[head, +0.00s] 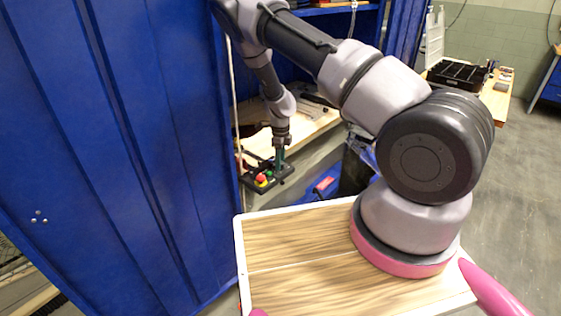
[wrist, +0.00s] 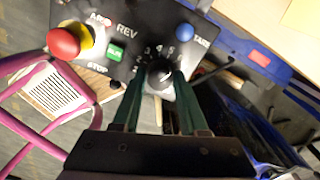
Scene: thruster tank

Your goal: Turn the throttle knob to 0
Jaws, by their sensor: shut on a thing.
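The throttle knob (wrist: 160,74) is a round black knob on a dark control panel (wrist: 130,35), with a numbered dial around it showing figures such as 3, 4 and 5. My gripper (wrist: 159,82) has its two green fingers on either side of the knob and is shut on it. Which number the knob points at cannot be made out. In the head view the control box (head: 257,184) is small, and my gripper (head: 280,166) reaches down to its right part.
The panel also bears a red mushroom button (wrist: 63,42) on a yellow base, a green button (wrist: 116,51) and a blue button (wrist: 184,31). Tall blue cabinet panels (head: 110,130) stand at the left. A wooden shelf (head: 318,122) lies behind the box.

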